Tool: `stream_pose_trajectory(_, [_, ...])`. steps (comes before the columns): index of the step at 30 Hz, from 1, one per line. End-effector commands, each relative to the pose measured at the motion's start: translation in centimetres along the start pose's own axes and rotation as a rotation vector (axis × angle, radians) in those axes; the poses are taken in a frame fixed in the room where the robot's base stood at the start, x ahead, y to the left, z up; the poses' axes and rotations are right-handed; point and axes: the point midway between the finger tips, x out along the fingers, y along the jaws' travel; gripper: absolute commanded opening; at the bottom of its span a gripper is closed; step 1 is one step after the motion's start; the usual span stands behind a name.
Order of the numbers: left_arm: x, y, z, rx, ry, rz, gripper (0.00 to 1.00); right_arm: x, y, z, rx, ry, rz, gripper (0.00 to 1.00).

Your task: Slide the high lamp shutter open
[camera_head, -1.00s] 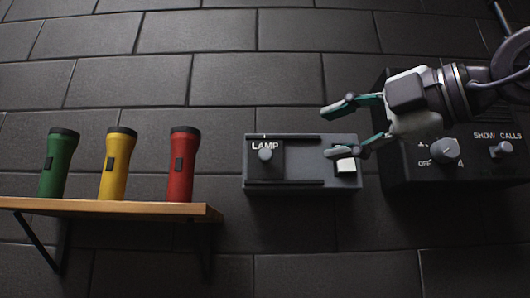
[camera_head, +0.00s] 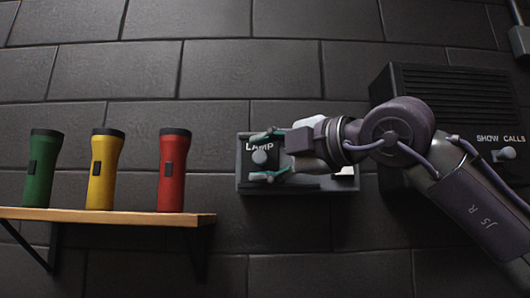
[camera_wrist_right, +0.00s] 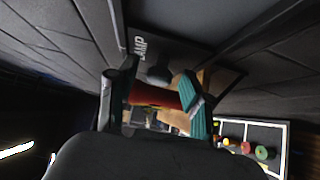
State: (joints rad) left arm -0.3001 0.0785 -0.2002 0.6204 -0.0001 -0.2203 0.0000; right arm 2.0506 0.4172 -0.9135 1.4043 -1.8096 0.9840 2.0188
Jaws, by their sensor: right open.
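The grey lamp box (camera_head: 290,188) is fixed to the dark wall, right of the shelf. Its dark shutter panel (camera_head: 274,156), below the word LAMP, is at the left end of the box. A round grey knob (camera_head: 260,157) stands out from the panel; it also shows in the right wrist view (camera_wrist_right: 158,75). A white block (camera_head: 344,172) shows at the box's right end, partly behind my arm. My right gripper (camera_head: 256,157) is open, one finger above and one below the knob in the head view. I cannot tell whether they touch it. My left gripper is out of view.
A wooden shelf (camera_head: 110,216) holds green (camera_head: 41,168), yellow (camera_head: 104,170) and red (camera_head: 172,170) flashlights to the left. A black SHOW CALLS box (camera_head: 450,95) is at the right, partly behind my arm. The wall between shelf and lamp box is clear.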

Motion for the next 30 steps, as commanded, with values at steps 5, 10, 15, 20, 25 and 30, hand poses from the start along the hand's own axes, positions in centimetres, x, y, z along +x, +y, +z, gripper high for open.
stream_pose_trajectory(5, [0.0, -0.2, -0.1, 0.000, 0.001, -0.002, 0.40, 0.0, 0.0, 0.0, 0.000, 0.000, 0.000, 0.42])
stream_pose_trajectory(10, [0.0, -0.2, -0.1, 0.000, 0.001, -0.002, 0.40, 0.0, 0.0, 0.0, 0.000, 0.000, 0.000, 0.14])
stream_pose_trajectory(15, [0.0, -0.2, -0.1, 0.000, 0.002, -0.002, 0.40, 0.0, -0.1, 0.0, 0.000, 0.000, -0.001, 0.00])
stream_pose_trajectory(20, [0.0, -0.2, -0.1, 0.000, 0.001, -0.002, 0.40, 0.0, -0.1, 0.0, 0.000, 0.000, -0.002, 0.00])
stream_pose_trajectory(25, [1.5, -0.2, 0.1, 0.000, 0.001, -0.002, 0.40, -1.3, -0.5, 1.4, 0.004, -0.004, 0.001, 0.00])
stream_pose_trajectory(30, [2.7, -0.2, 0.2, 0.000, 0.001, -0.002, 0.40, -3.6, -0.4, 3.8, 0.003, -0.004, 0.000, 0.00])
